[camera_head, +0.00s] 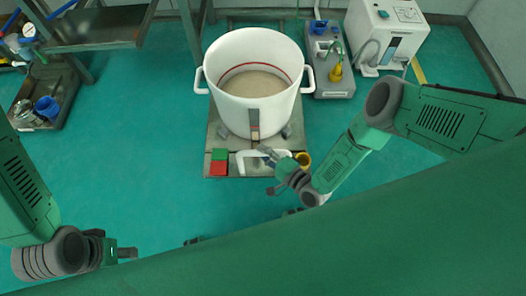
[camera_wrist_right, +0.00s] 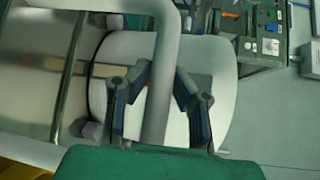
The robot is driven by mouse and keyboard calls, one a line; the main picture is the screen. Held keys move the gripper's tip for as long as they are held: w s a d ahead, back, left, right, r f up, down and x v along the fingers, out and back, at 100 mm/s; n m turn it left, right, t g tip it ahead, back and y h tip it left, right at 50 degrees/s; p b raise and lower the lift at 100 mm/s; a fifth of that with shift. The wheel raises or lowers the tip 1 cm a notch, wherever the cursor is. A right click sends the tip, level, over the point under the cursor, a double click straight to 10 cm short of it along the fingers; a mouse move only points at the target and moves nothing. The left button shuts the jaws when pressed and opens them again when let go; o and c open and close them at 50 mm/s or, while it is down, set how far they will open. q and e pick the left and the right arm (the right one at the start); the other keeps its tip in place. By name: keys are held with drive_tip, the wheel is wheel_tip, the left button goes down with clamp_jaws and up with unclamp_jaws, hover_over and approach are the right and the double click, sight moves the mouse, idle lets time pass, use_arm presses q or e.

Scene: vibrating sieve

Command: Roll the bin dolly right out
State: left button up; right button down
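The bin dolly (camera_head: 213,140) is a flat grey platform on the green floor, carrying a large white bin (camera_head: 240,107) with two side handles and pale brown contents. A white bar handle (camera_head: 243,166) is at the dolly's near edge; it also shows in the right wrist view (camera_wrist_right: 163,75). My right gripper (camera_head: 270,172) is at this handle. In the right wrist view its two fingers (camera_wrist_right: 160,98) are apart, one each side of the bar, with gaps visible. My left gripper (camera_head: 127,253) is low at the left, away from the dolly; its finger opening is unclear.
A grey unit (camera_head: 333,80) and a white machine (camera_head: 385,35) stand to the right. A metal frame (camera_head: 100,25) stands at the left. The near floor is clear.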

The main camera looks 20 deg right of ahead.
drive_tip(key=shift+s+a+f, duration=0.1)
drive_tip(key=shift+s+a, duration=0.05)
drive_tip(key=shift+s, duration=0.65)
drive_tip(key=c, duration=1.4)
unclamp_jaws()
drive_tip(key=shift+w, duration=0.1)
drive_tip(key=v, duration=1.2)
